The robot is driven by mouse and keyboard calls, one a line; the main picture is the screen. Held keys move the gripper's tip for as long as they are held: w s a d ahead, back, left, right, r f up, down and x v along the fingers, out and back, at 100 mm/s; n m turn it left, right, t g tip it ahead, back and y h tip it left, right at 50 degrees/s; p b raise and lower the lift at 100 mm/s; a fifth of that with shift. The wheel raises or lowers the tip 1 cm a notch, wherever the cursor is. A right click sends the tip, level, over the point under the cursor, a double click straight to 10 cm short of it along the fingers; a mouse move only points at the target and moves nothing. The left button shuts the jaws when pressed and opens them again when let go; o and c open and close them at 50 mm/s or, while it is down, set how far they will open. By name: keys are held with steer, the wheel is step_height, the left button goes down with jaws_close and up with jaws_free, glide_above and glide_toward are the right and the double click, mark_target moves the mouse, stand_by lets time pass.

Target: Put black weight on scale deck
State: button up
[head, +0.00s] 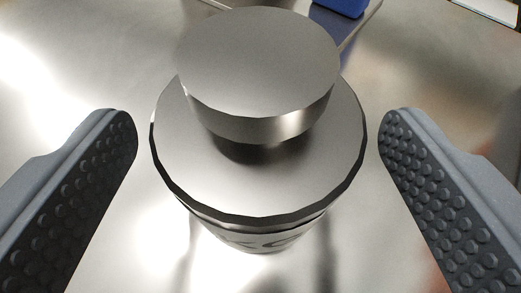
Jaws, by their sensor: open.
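A weight (190,160) with a round, wide body and a knob (262,62) on top stands upright in the middle of the head view. It looks like polished silver metal, not black, with a dark lower rim and dark marking on its side, partly cut off from sight by the shoulder. My gripper (258,135) is open, with one padded finger on each side of the weight. Clear gaps show between both fingers and the weight. No black weight and no clearly recognisable scale deck show in this view.
The weight stands on a shiny metal surface (60,90) with bright reflections. A blue object (342,6) and part of a tray-like edge (362,28) show at the top behind the knob. A pale item (490,8) is at the top right corner. The surface left and right is clear.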

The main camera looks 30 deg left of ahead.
steer(key=p+v, duration=0.1)
steer(key=v, duration=0.7)
steer(key=shift+w, duration=0.1)
steer(key=w+d+r+m+t+h, duration=0.1)
steer(key=d+r+m+t+h, duration=0.2)
steer(key=r, duration=1.2)
steer(key=w+d+r+t+h, duration=0.1)
steer(key=d+r+h, duration=0.25)
steer(key=r, duration=1.25)
steer(key=s+d+r+m, duration=0.1)
steer(key=s+r, duration=0.3)
steer(key=r, duration=0.3)
steer(key=s+d+r+m, duration=0.1)
steer(key=s+d+r, duration=0.1)
steer(key=s+r, duration=0.2)
step_height(320, 180, up, 4)
steer(key=shift+d+f+h, duration=0.25)
steer(key=shift+d+h, duration=0.05)
steer(key=shift+h, duration=0.15)
steer(key=shift+o, duration=0.7)
steer(key=s+r+y, duration=0.1)
steer(key=s+r, duration=0.7)
steer(key=s, duration=0.3)
steer(key=shift+r+g, duration=0.4)
